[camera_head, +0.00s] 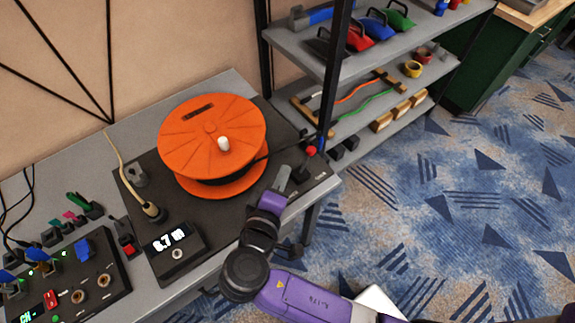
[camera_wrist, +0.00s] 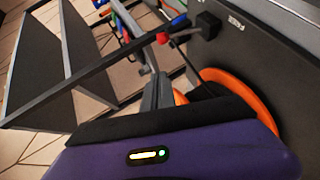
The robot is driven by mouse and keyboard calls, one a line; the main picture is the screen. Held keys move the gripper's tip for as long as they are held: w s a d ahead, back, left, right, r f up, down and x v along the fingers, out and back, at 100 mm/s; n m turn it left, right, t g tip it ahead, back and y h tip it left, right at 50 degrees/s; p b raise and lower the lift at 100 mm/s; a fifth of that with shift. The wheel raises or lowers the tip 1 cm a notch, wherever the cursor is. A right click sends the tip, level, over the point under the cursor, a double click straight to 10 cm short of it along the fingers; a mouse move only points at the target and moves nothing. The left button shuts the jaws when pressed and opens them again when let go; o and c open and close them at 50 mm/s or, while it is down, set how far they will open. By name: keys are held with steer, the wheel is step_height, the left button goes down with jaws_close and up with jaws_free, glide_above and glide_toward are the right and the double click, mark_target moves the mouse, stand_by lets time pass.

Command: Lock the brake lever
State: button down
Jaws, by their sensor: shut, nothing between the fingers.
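The brake lever (camera_head: 311,152) has a red knob and rises from a small black block at the right end of the dark base panel. In the wrist view its red knob (camera_wrist: 163,38) shows just beyond my fingertips, with the black block to its right. My gripper (camera_head: 283,174) is shut and empty, a short way left of the lever in the head view. Its closed grey fingers show in the wrist view (camera_wrist: 157,88). They look apart from the knob, though the exact gap is hard to tell. White lettering by the block is too small to read surely.
An orange cable reel (camera_head: 212,140) stands close left of my gripper. A display box (camera_head: 174,254) reads about 8.7 m. A dark shelf post (camera_head: 334,85) rises just behind the lever, with loaded shelves (camera_head: 365,120) beyond. Carpeted floor is clear at right.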

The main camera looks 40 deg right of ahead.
steer(key=shift+v, duration=1)
steer(key=shift+r, duration=0.1)
steer(key=w+a+n+t+y, duration=0.3)
steer(key=w+a+t+y, duration=0.15)
steer(key=a, duration=0.25)
steer(key=s+a+f+y, duration=0.2)
steer(key=s+a+y, duration=0.2)
steer(key=s+y, duration=0.4)
steer(key=s+d+r+m, duration=0.2)
steer(key=s+d, duration=0.2)
steer(key=s, duration=0.3)
steer(key=s+d+r+m+t, duration=0.1)
steer(key=s+d+r+m, duration=0.2)
steer(key=s, duration=0.4)
steer(key=s+d+r+m, duration=0.3)
steer(key=s+d, duration=0.1)
steer(key=s, duration=0.3)
steer(key=shift+d+r+h, duration=0.2)
steer(key=shift+d+h, duration=0.2)
steer(key=shift+h, duration=0.05)
